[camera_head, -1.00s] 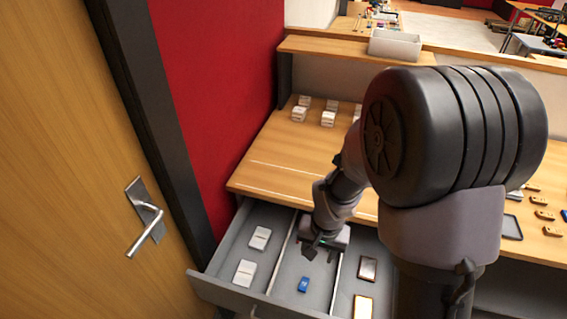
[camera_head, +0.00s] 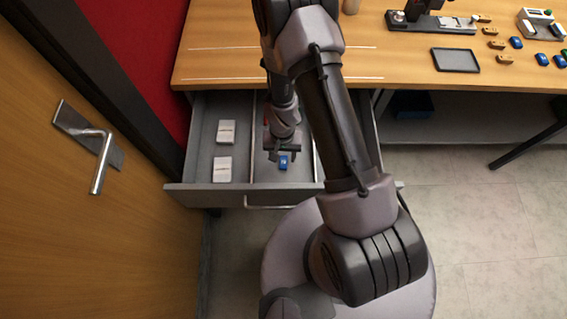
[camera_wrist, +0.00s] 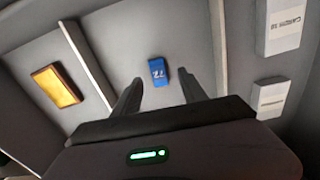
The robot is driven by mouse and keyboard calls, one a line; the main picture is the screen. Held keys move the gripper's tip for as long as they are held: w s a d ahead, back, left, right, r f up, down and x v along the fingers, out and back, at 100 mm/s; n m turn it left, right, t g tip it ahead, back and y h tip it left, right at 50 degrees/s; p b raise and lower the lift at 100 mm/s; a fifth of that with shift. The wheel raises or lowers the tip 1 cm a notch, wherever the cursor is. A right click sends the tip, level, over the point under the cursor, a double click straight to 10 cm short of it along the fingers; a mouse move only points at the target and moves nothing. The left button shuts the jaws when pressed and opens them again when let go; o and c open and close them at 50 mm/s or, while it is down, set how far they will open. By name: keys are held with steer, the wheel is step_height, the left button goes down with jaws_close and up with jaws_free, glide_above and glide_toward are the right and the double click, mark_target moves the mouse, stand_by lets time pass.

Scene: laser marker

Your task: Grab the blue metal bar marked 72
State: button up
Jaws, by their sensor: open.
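The blue metal bar (camera_head: 283,162) lies in the middle compartment of the open drawer (camera_head: 196,196). In the wrist view the bar (camera_wrist: 158,71) shows a white marking that looks like 72, and it lies ahead of and between the fingertips. My gripper (camera_wrist: 157,84) is open and empty, with the two dark fingers apart on either side of the bar's line. In the head view my gripper (camera_head: 282,153) is over the middle compartment, just behind the bar. Whether the fingers are level with the bar cannot be told.
Two white boxes (camera_head: 226,131) (camera_head: 222,169) lie in the left compartment. An orange-gold block (camera_wrist: 56,86) lies in the other side compartment. Thin dividers (camera_wrist: 86,61) stand on both sides of the bar. The desk (camera_head: 220,60) holds a dark tray (camera_head: 455,60) and several small blocks.

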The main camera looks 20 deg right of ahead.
mark_target(283, 163)
step_height(283, 163, down, 4)
steer(key=shift+s+d+f+b, duration=0.1)
steer(key=shift+s+b, duration=0.05)
steer(key=shift+b, duration=1)
steer(key=shift+r, duration=0.3)
jaws_close()
